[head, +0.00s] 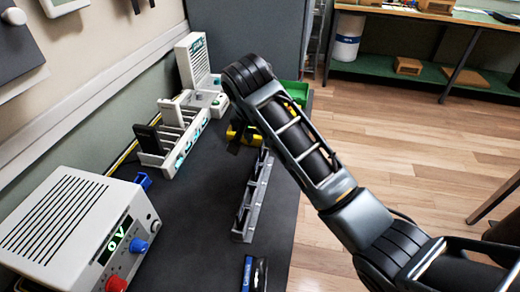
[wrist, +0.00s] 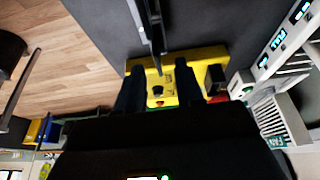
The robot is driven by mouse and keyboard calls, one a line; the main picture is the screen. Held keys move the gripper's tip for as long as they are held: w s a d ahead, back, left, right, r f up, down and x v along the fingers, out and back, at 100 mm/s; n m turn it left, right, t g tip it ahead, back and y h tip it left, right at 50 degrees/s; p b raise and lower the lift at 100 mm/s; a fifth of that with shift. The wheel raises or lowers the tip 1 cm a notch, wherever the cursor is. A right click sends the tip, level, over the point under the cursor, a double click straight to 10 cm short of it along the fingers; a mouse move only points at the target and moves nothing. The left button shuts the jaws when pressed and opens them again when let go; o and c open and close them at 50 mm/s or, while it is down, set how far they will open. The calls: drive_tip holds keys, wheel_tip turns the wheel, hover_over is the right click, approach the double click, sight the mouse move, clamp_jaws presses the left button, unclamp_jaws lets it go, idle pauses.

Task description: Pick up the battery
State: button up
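No object is plainly recognisable as the battery. A flat black item with a blue and white label (head: 255,273) lies at the front edge of the head view; I cannot tell if it is the battery. A yellow device (head: 254,138) lies on the dark bench, partly hidden by my arm. In the wrist view the yellow device (wrist: 160,92) shows behind my fingers, with a small dark round part on it. My gripper (wrist: 159,68) has its two dark fingers apart, with nothing seen held between them. In the head view my gripper (head: 236,138) hangs beside the yellow device.
A grey slotted rack (head: 243,213) stands mid-bench, close to my gripper. White racks (head: 167,150) and a white stand (head: 192,65) line the wall. A power supply (head: 70,225) stands at left. A green bin (head: 297,90) is behind my arm.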

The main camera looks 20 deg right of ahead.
sight(262, 143)
drive_tip(key=shift+d+x, duration=0.2)
drive_tip(key=shift+x, duration=2.5)
drive_tip(key=shift+r, duration=0.1)
clamp_jaws()
